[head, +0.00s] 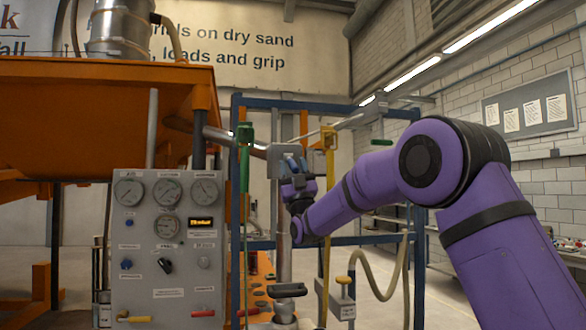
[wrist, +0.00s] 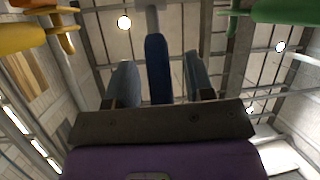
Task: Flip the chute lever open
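The blue lever (wrist: 157,68) hangs from a grey mount (wrist: 152,20) in the wrist view. I take it to be the chute lever. My gripper (head: 291,167) is raised to the grey block (head: 284,155) at the end of the sloping metal pipe (head: 240,142). In the wrist view its two blue-grey fingers stand apart, one each side of the lever, with a visible gap on both sides. The gripper is open. In the head view the lever is small and partly hidden by my gripper, so contact cannot be told there.
A green handle (head: 245,135) and a yellow handle (head: 328,138) hang either side of my gripper. A gauge panel (head: 140,270) and orange sandbed (head: 100,100) stand left. A blue frame (head: 238,200) stands behind; a hose (head: 383,294) loops below my arm.

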